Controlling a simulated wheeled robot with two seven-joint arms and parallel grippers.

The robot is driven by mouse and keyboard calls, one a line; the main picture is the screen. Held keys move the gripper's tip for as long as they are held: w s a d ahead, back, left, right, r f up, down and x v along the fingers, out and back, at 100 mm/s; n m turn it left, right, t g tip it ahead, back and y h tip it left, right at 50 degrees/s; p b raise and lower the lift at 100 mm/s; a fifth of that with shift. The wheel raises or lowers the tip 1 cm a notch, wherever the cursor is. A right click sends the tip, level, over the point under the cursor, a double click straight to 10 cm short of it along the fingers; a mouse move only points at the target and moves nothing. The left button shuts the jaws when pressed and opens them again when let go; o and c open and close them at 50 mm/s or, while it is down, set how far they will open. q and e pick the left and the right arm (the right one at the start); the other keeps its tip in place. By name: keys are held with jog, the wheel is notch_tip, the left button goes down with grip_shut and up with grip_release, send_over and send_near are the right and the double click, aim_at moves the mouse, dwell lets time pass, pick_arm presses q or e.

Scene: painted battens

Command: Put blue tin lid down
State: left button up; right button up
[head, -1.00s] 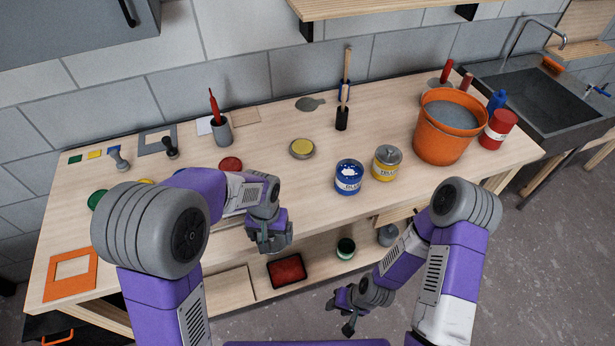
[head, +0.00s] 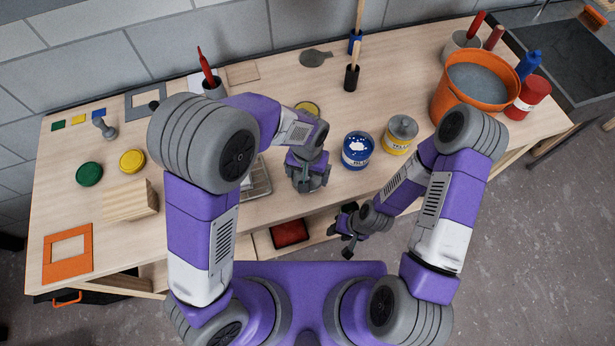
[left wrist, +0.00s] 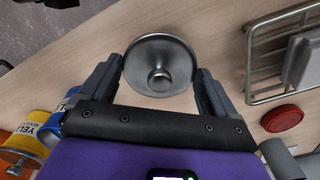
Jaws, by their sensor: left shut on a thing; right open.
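The blue tin lid (left wrist: 158,55) is a round grey metal disc with a central knob. It sits between the two fingers of my left gripper (left wrist: 158,80) in the left wrist view, and the fingers are shut on it. In the head view my left gripper (head: 308,186) is over the bench near its front edge and hides the lid. The open blue tin (head: 357,156), with blue and white at its top, stands just right of it, apart. I cannot tell the lid's height above the bench. My right gripper (head: 344,238) is open and empty, in front of the bench edge.
A yellow tin (head: 398,146) with a knobbed grey lid stands right of the blue tin, and an orange bucket (head: 470,105) beyond. A wire rack (left wrist: 262,70) and a red disc (left wrist: 283,118) lie beside my left gripper. Bare bench (head: 290,210) lies in front of the tins.

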pick_arm(q)
notch_tip(320, 180, down, 3)
jog(key=shift+r, duration=0.15)
jog(key=shift+f, duration=0.25)
jog(key=shift+f+b, duration=0.15)
jog(key=shift+b, duration=0.2)
jog(key=o, duration=0.7)
